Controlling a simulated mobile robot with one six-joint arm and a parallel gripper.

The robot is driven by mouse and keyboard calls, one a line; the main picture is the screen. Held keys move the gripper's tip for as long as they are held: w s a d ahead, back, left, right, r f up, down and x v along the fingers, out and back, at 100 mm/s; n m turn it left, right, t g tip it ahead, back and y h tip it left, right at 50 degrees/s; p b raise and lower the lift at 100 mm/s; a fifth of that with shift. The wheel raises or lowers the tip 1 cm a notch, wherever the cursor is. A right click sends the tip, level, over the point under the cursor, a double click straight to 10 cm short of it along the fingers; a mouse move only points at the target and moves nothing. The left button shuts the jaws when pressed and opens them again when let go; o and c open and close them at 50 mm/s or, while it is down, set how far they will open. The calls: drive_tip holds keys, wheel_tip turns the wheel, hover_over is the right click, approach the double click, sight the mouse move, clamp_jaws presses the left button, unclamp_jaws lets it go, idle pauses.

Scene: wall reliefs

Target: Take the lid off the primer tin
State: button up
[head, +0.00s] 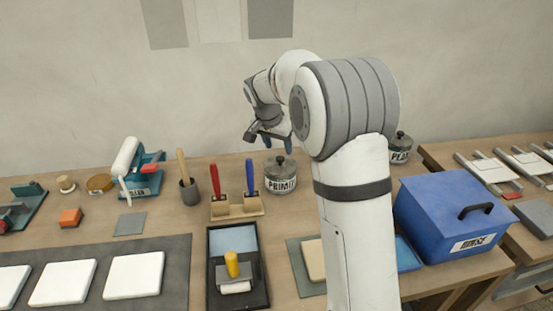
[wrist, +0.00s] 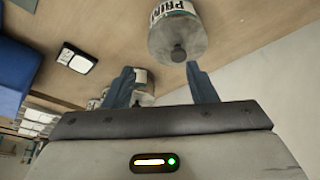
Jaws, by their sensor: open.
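The primer tin (head: 281,185) stands upright on the bench, a round tin with a white label lettered "PRIM". Its grey lid (head: 279,164) with a dark knob sits on top. In the wrist view the tin (wrist: 185,12) shows upside down near the top edge, with the lid (wrist: 163,45) and its knob facing me. My gripper (head: 279,141) is open and empty, above the tin and apart from the knob. In the wrist view the fingers (wrist: 161,78) are spread, with the lid beyond the tips, nearer the right finger.
A red-handled tool (head: 214,185) and a blue-handled tool (head: 250,180) stand in a wooden rack just left of the tin. A similar tin (head: 401,150) stands to the right, behind my arm. A blue box (head: 455,215) is at right. The wall (head: 90,90) rises close behind the bench.

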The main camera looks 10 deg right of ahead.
drive_tip(key=m, duration=0.1)
approach(280, 157)
drive_tip(key=shift+h, duration=0.3)
drive_tip(key=p+x, duration=0.2)
drive_tip(key=x, duration=0.5)
drive_tip(key=shift+a+f+p, duration=0.1)
drive_tip(key=shift+f+p, duration=0.2)
drive_tip(key=shift+p, duration=0.05)
drive_tip(key=shift+w+f, duration=0.1)
drive_tip(key=shift+f, duration=0.4)
drive_tip(key=c, duration=1)
